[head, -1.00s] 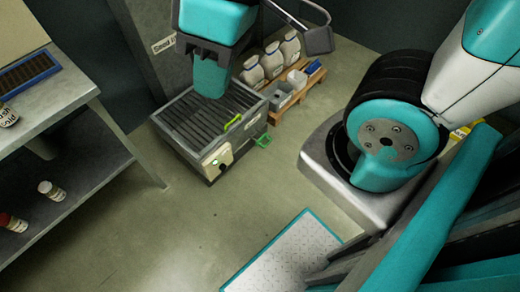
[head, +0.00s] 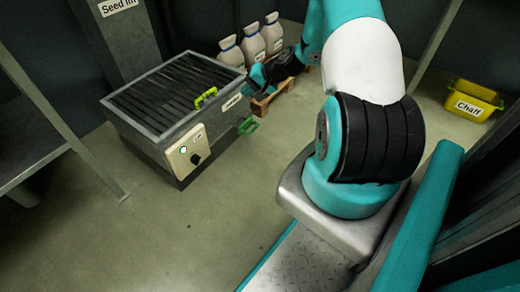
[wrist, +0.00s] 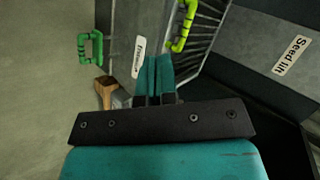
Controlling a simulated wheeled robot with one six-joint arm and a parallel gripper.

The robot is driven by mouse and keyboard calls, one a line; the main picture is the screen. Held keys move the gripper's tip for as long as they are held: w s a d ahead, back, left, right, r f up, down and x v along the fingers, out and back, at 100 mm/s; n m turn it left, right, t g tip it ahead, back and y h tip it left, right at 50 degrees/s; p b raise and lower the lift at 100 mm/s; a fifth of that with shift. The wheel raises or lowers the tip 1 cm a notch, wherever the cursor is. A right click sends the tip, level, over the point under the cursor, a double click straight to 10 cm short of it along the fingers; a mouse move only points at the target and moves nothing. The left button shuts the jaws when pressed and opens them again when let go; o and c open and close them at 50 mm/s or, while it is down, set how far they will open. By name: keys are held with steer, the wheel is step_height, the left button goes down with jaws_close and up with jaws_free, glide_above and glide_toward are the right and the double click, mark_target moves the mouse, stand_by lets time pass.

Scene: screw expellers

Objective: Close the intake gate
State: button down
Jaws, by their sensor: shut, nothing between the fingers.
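A grey box-shaped machine (head: 140,128) with a slatted top grate (head: 175,92) stands on the floor. A yellow-green handle (head: 206,97) is at the grate's right edge, and a darker green handle (head: 248,126) sticks out lower on the right side. In the wrist view, the yellow-green handle (wrist: 184,26) is just right of and beyond my fingertips, and the green handle (wrist: 90,48) is to the left, apart from them. I cannot tell which part is the intake gate. My gripper (wrist: 155,62) is shut and empty, by the machine's label; in the head view my arm partly hides it.
A column labelled "Seed lift" (head: 125,40) rises at the back left. A yellow "Chaff" bin (head: 473,102) stands far right. The floor (head: 200,220) in front is clear.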

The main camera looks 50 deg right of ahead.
steer(key=s+d+f+m+t+h+b, duration=0.1)
steer(key=s+d+f+m+h+b, duration=0.25)
steer(key=f, duration=0.85)
steer(key=s+d+f+m+t+b, duration=0.1)
steer(key=s+d+f+m+b, duration=0.3)
steer(key=d+f, duration=0.55)
steer(key=a+b+x, duration=0.2)
steer(key=b+x, duration=0.6)
steer(key=x, duration=0.5)
steer(key=shift+a+n+b, duration=0.2)
steer(key=shift+n+b, duration=0.2)
steer(key=shift+n, duration=0.05)
steer(key=shift+r, duration=0.15)
steer(key=shift+w, duration=0.1)
